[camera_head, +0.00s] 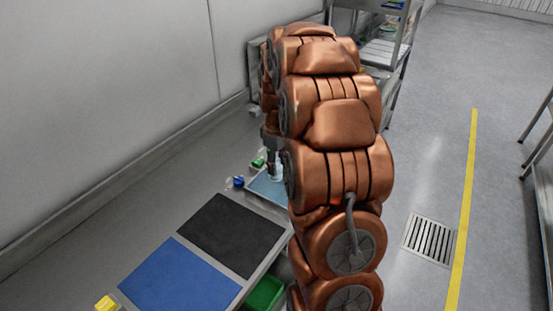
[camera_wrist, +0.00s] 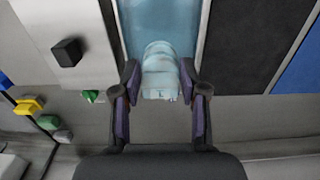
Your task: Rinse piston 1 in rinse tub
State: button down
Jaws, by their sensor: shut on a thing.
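My gripper (camera_wrist: 160,80) is shut on a pale bluish, rounded piece (camera_wrist: 161,66), apparently piston 1, with one finger on each side of it. In the wrist view the piece lies partly over a light-blue rectangular surface (camera_wrist: 160,18), apparently the rinse tub. I cannot tell whether the piece touches it or is above it. In the head view the same light-blue area (camera_head: 261,187) is partly hidden by my copper arm, with a pale piece (camera_head: 276,166) over it. My gripper's fingers are not clear there.
A black mat (camera_head: 232,234) and a blue mat (camera_head: 180,279) lie nearer on the bench. Small blue (camera_head: 238,182), green (camera_head: 258,162) and yellow (camera_head: 106,303) items stand along the bench's wall side. A green bin (camera_head: 265,294) is below the bench edge. A metal rack (camera_head: 384,50) stands behind.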

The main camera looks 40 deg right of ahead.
aim_at(280, 179)
jog(key=shift+f, duration=1.7)
jog(key=shift+f+b, duration=1.35)
jog(key=shift+f, duration=1.3)
jog(key=shift+s, duration=0.2)
jog(key=shift+s+d+b, duration=0.15)
jog(key=shift+s+b, duration=0.15)
jog(key=shift+b, duration=0.05)
jog(key=shift+s, duration=0.15)
jog(key=shift+w+a, duration=0.2)
jog(key=shift+w, duration=0.4)
jog(key=shift+w+a, duration=0.15)
jog(key=shift+w, duration=0.4)
jog(key=shift+s, duration=0.1)
